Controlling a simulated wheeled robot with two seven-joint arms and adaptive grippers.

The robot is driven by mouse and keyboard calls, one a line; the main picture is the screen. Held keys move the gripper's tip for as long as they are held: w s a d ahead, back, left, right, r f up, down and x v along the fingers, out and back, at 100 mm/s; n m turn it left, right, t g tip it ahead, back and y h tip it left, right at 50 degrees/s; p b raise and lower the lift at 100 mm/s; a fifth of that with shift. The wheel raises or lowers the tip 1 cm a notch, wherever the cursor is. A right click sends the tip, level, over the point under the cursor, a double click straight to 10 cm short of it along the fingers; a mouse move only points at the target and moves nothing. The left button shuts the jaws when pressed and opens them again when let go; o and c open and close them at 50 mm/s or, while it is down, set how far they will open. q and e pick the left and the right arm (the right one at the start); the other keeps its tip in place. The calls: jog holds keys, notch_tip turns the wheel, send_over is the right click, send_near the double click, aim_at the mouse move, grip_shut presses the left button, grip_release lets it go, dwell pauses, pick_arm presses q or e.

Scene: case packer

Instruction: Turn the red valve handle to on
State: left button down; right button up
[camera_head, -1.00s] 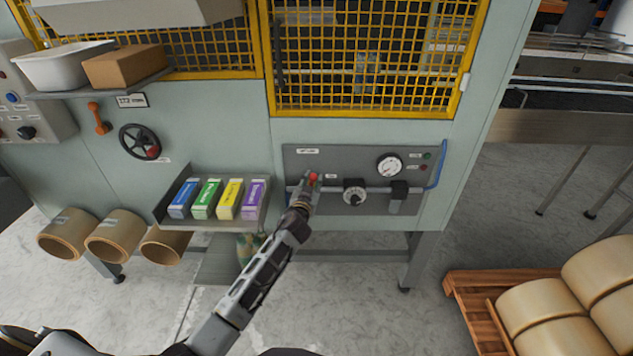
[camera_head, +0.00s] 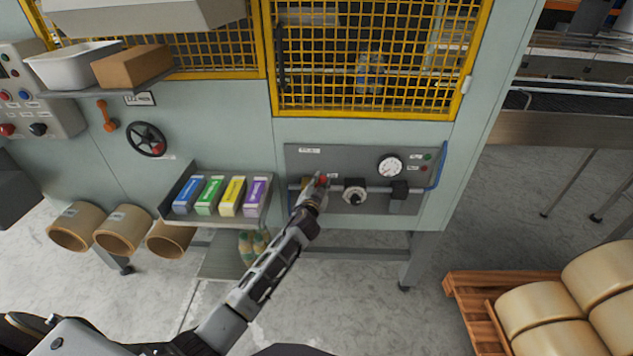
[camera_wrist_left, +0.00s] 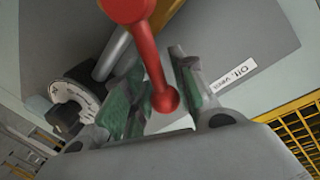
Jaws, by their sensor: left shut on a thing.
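The red valve handle (camera_wrist_left: 148,50) shows large in the left wrist view as a red lever with a rounded end between the finger pads. In the head view only a small red part of the handle (camera_head: 323,181) shows at the left of the grey panel (camera_head: 340,155). My left gripper (camera_head: 318,187) is at the handle and shut on it; in the wrist view the gripper (camera_wrist_left: 160,98) has its green pads on both sides of the lever. The arm hides the area below the handle. My right gripper is not in view.
A pipe runs right from the valve past a dial knob (camera_head: 354,192), with a gauge (camera_head: 389,166) above. A shelf of coloured boxes (camera_head: 209,196) stands close to the left of the arm. A pallet (camera_head: 470,300) with rolls is at lower right.

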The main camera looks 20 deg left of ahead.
pick_arm(q)
jog(key=d+f+m+g+y, duration=0.1)
jog(key=d+f+m+y, duration=0.1)
jog(key=f+m, duration=0.4)
jog(key=w+d+m, duration=0.1)
jog(key=m, duration=0.2)
jog(key=shift+d+f+m+b, duration=0.2)
jog(key=shift+m+b, duration=0.2)
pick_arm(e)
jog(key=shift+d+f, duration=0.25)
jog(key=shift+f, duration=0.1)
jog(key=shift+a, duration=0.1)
